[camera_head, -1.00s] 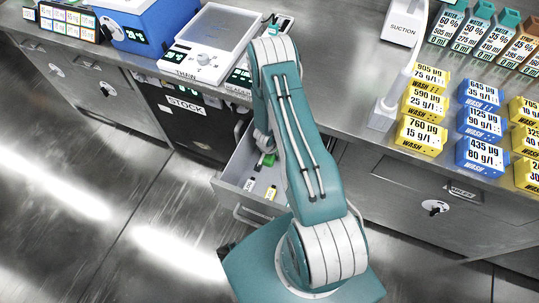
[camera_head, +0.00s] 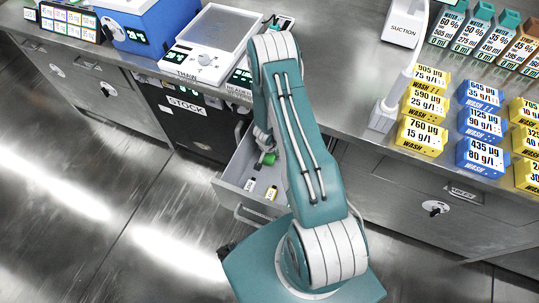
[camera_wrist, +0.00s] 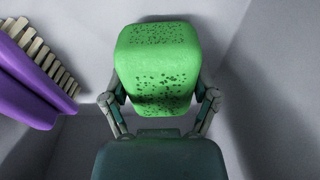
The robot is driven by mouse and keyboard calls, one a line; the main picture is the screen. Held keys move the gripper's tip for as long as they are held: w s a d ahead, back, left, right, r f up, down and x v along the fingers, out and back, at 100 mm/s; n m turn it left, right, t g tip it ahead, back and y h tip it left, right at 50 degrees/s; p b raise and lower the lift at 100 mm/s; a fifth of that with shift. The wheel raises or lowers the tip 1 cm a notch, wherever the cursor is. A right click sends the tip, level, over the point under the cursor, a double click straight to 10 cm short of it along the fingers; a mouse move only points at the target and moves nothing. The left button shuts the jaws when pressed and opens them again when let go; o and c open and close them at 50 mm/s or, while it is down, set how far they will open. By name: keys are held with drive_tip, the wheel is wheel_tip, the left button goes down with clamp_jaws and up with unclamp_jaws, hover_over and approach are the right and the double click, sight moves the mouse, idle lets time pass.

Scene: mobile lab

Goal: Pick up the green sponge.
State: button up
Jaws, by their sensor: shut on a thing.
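The green sponge (camera_wrist: 158,62) fills the middle of the wrist view, a rounded block with dark pores. My gripper (camera_wrist: 160,103) has a finger on each side of its lower part and is shut on it. In the head view a small part of the green sponge (camera_head: 268,158) shows beside my arm, inside the open drawer. My gripper is mostly hidden behind my arm there. I cannot tell whether the sponge touches the drawer floor.
The open drawer (camera_head: 229,192) has walls close around. A purple brush (camera_wrist: 30,85) lies left of the sponge. Small black and yellow labelled items lie in the drawer's front. The counter (camera_head: 335,75) above carries a thaw device, yellow and blue wash boxes and bottles.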

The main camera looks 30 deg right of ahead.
drive_tip(key=shift+r, duration=0.75)
drive_tip(key=shift+s+d+r, duration=0.1)
drive_tip(key=shift+s+r, duration=0.7)
drive_tip(key=shift+r, duration=0.2)
drive_tip(key=s+d+r, duration=0.1)
drive_tip(key=s+r, duration=0.7)
drive_tip(key=s, duration=0.4)
drive_tip(key=shift+s+d, duration=0.15)
drive_tip(key=shift+d, duration=0.2)
